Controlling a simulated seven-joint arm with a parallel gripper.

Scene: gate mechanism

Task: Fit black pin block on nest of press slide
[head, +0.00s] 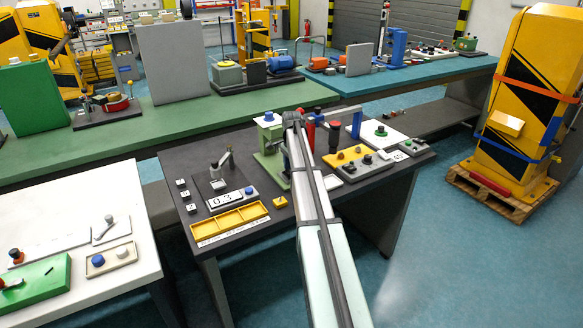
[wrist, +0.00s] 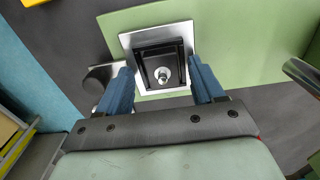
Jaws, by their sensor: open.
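The black pin block (wrist: 165,70) shows in the wrist view as a dark square piece with a silver pin standing at its middle. It lies within a black frame on a bright silver plate (wrist: 129,41), over the light green surface of the press. I cannot tell how deep it sits. My gripper (wrist: 160,66) is open, with one blue finger on each side of the block and a gap visible to each. In the head view, the green press (head: 270,160) stands on the dark table; my arm hides the gripper's tips and the block.
A dark round knob (wrist: 101,80) is close beside my left finger, and a silver rod (wrist: 302,73) lies to the right. On the dark table are a yellow tray (head: 240,222), a yellow plate with knobs (head: 350,155) and a blue bracket (head: 356,121).

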